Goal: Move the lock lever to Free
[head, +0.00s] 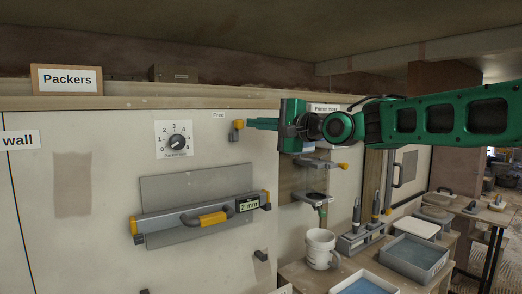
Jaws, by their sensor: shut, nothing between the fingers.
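The lock lever (234,137) is a small grey piece with a yellow knob at its top, mounted on the pale wall panel. It sits just below the small "Free" label (218,115). My gripper (251,124) comes in from the right with its green fingers closed together and empty. The fingertips are right beside the yellow knob, on its right side. I cannot tell whether they touch it. The lever's far side and pivot are too small to make out.
A dial (177,141) numbered from 0 is left of the lever. Below hangs a long grey tool (180,222) with a yellow grip and a "2 mm" display.

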